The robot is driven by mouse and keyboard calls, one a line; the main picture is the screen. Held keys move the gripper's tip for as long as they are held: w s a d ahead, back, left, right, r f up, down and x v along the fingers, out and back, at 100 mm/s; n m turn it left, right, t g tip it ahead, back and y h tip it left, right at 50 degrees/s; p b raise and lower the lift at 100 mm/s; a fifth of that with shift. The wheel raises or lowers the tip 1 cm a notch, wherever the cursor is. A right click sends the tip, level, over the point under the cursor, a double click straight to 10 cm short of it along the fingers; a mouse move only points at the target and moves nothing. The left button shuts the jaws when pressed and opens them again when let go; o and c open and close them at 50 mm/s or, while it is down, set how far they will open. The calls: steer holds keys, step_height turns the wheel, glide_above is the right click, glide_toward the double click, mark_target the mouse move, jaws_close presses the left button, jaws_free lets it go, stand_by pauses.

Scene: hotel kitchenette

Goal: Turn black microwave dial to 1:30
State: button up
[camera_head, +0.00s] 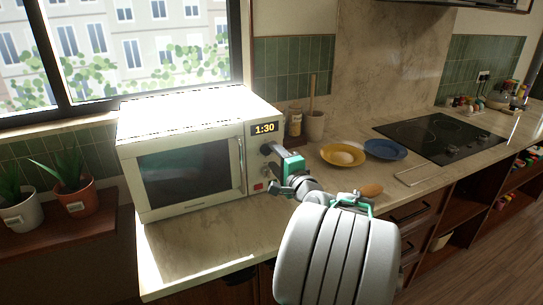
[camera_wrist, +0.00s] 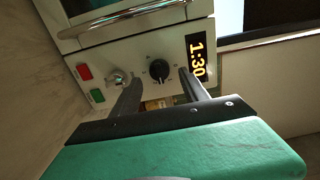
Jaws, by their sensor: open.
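The cream microwave (camera_head: 185,113) stands on the counter, its door shut. Its display (camera_head: 264,129) reads 1:30, and the same reading shows in the wrist view (camera_wrist: 196,58). The black dial (camera_wrist: 159,70) is round with a raised grip, on the control panel beside the display. My gripper (camera_wrist: 160,77) is open, with one finger on each side of the dial's area; I see no finger closed on the dial. In the head view my gripper (camera_head: 271,168) is at the panel and largely covers the dial.
A silver knob (camera_wrist: 118,78), a red button (camera_wrist: 84,72) and a green button (camera_wrist: 97,95) are on the same panel. A yellow plate (camera_head: 342,155), a blue plate (camera_head: 385,149) and a cooktop (camera_head: 440,138) lie to the right. Potted plants (camera_head: 75,197) stand at left.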

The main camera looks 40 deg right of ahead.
steer(key=v, duration=0.5)
steer(key=shift+s+b, duration=0.1)
steer(key=shift+b, duration=0.2)
